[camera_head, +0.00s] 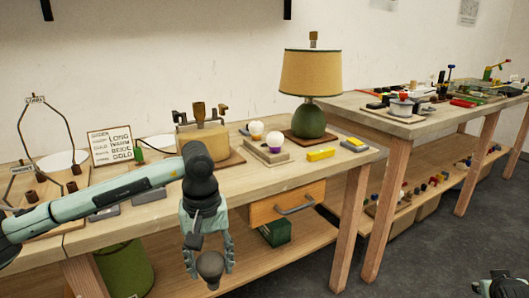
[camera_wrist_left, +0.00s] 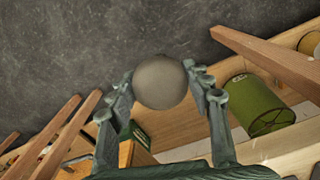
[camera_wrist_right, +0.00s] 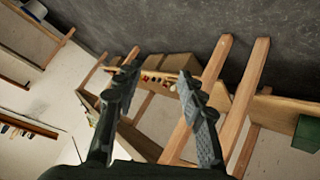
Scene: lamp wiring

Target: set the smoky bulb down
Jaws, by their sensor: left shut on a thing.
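The smoky bulb (camera_head: 210,265) is a dark grey globe held in my left gripper (camera_head: 208,262), in front of the workbench's front edge and below its top. In the left wrist view the bulb (camera_wrist_left: 160,82) sits between the two fingers, which close on its sides. Only a small part of the right arm shows at the lower right corner of the head view.
A lamp with a green base (camera_head: 310,122) and tan shade stands on the bench. Left of it, a wooden block (camera_head: 265,152) holds two pale bulbs. A yellow box (camera_head: 321,154) lies nearby. Below are an open-looking drawer (camera_head: 288,203) and a green bin (camera_head: 125,269).

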